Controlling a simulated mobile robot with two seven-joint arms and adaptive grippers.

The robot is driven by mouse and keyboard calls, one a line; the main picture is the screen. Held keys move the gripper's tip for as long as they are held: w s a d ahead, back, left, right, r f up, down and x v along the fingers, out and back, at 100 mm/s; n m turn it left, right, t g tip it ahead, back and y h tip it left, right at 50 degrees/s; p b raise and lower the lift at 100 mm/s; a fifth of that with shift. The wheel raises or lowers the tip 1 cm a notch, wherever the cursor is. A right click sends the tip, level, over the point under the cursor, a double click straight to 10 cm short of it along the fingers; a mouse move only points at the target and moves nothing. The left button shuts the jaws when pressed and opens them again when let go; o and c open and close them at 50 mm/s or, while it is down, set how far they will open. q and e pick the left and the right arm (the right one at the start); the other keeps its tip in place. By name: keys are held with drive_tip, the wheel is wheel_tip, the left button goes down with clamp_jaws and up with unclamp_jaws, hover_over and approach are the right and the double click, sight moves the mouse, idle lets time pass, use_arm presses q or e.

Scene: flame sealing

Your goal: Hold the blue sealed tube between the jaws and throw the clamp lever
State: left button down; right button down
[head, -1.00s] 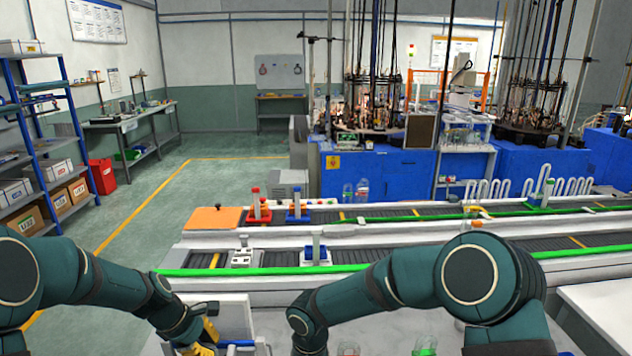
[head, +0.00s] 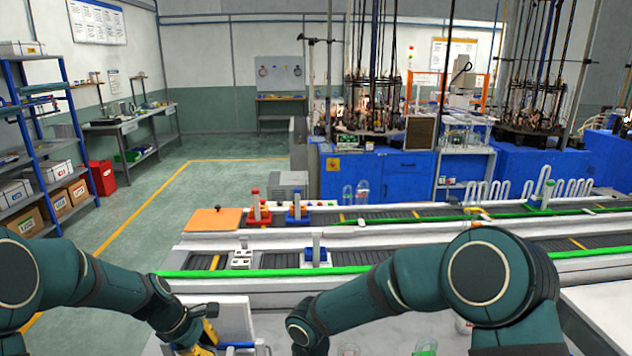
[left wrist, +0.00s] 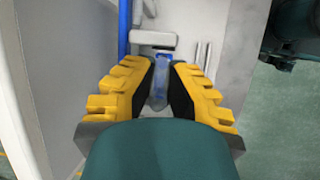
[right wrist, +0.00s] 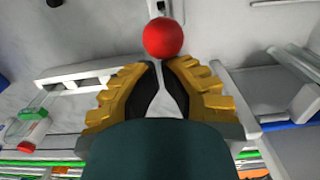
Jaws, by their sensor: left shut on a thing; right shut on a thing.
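My left gripper (head: 205,338) is at the lower edge of the head view, beside a pale fixture. In the left wrist view its yellow jaws (left wrist: 162,66) are shut on the blue tube (left wrist: 159,88), a translucent piece between the black pads. The tube's far end lies close to a white block (left wrist: 152,40) of the fixture. The lever's shaft is mostly hidden. The right fingers are out of the head view.
A conveyor (head: 340,258) with green edges runs across behind the arms. A blue holder (head: 315,257) and a white socket block (head: 241,258) stand on it. Glassware (right wrist: 30,128) lies at the left of the right wrist view. A blue bar (left wrist: 124,28) stands beside the fixture.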

drive_tip(key=shift+s+r, duration=0.15)
drive_tip(key=shift+s, duration=0.65)
drive_tip(key=shift+s+d, duration=0.1)
drive_tip(key=shift+s, duration=0.9)
drive_tip(key=shift+w, duration=0.1)
use_arm(q)
drive_tip(key=shift+d, duration=0.1)
use_arm(e)
wheel_tip(320, 180, up, 10)
drive_tip(key=w, duration=0.2)
drive_tip(key=shift+w, duration=0.2)
idle(0.6)
idle(0.5)
